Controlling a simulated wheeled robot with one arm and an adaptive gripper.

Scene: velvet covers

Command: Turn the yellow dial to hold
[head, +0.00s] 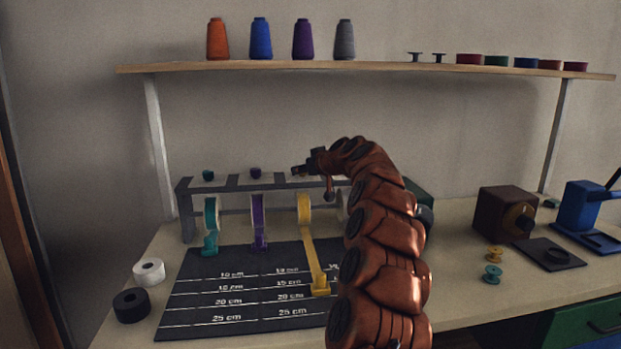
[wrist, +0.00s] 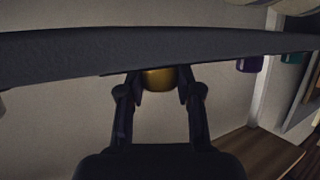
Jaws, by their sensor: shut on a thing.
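The yellow dial (wrist: 158,79) shows in the wrist view as a rounded gold knob against a dark bar. My gripper (wrist: 160,87) has one finger on each side of it and is shut on it. In the head view my gripper (head: 298,171) is at the top of the grey rack (head: 187,214), above the yellow ribbon spool (head: 304,209). The dial is mostly hidden there. The yellow ribbon (head: 312,262) runs down from its spool over the dark mat to a yellow clip (head: 320,286). I cannot read any hold mark or the dial's setting.
A teal dial (head: 208,175) and a purple dial (head: 255,173) stand on the rack to the left. A shelf (head: 380,67) with thread cones is above. My arm hides the rack's right part. White (head: 149,272) and black (head: 131,304) rolls lie at the mat's left.

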